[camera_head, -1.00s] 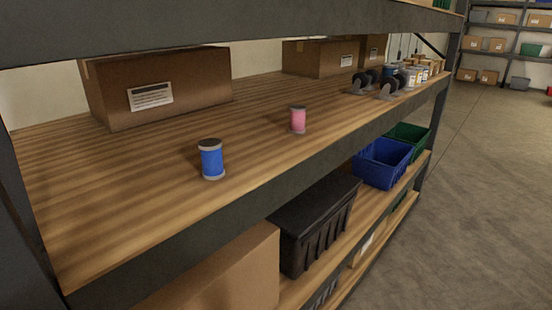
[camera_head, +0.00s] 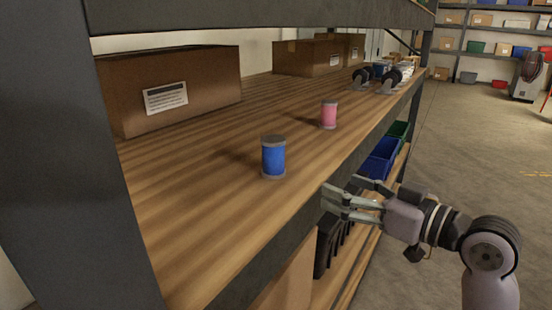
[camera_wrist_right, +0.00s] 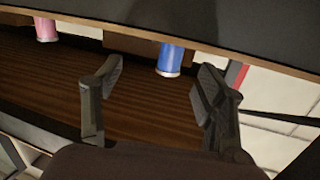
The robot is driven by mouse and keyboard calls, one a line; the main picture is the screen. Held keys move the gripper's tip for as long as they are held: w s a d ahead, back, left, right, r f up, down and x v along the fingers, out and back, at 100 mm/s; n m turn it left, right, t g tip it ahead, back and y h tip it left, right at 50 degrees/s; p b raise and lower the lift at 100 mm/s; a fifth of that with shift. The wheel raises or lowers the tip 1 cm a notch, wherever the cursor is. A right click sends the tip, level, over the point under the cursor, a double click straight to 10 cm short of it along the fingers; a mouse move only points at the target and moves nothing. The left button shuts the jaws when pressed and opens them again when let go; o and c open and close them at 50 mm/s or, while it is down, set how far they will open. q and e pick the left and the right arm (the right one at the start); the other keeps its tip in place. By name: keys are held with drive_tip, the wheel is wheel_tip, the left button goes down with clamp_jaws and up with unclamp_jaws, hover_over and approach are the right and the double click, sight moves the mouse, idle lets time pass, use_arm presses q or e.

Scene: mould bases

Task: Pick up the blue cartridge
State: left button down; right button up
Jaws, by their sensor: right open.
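The blue cartridge (camera_head: 273,158) is a blue cylinder with grey end caps. It stands upright on the wooden shelf near its front edge. My right gripper (camera_head: 328,199) is at the shelf's front edge, to the right of the cartridge and apart from it. In the right wrist view the blue cartridge (camera_wrist_right: 171,58) shows upside down, ahead of and between the open fingers of my right gripper (camera_wrist_right: 158,88). The jaws are empty. My left gripper is in neither view.
A pink cartridge (camera_head: 328,114) stands farther back along the shelf. A cardboard box (camera_head: 180,88) sits at the back left. Dark wheeled parts (camera_head: 388,80) lie at the far end. A grey post (camera_head: 100,150) and the upper beam (camera_head: 260,14) frame the shelf. Wood around the blue cartridge is clear.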

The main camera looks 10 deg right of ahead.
sight(283, 151)
drive_tip(key=shift+n+y, duration=0.5)
drive_tip(key=shift+y, duration=0.1)
drive_tip(key=w+a+r+p, duration=0.1)
drive_tip(key=w+a, duration=0.1)
drive_tip(key=w+a+r+p, duration=0.1)
drive_tip(key=w+a+p, duration=0.1)
drive_tip(key=w+a, duration=0.1)
drive_tip(key=w+a+r+p, duration=0.1)
drive_tip(key=w+a+r, duration=0.1)
drive_tip(key=w, duration=0.1)
drive_tip(key=shift+a, duration=0.25)
drive_tip(key=shift+w+a+p, duration=0.3)
drive_tip(key=shift+w, duration=0.05)
drive_tip(key=p+x, duration=0.2)
drive_tip(key=x, duration=0.2)
drive_tip(key=shift+w+a+p, duration=0.1)
drive_tip(key=shift+a+p, duration=0.15)
drive_tip(key=shift+p, duration=0.05)
drive_tip(key=shift+w+a, duration=0.15)
drive_tip(key=shift+w, duration=0.05)
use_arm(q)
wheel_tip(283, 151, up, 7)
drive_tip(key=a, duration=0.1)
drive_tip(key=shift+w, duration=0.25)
use_arm(e)
drive_tip(key=shift+f, duration=0.1)
drive_tip(key=shift+c, duration=0.2)
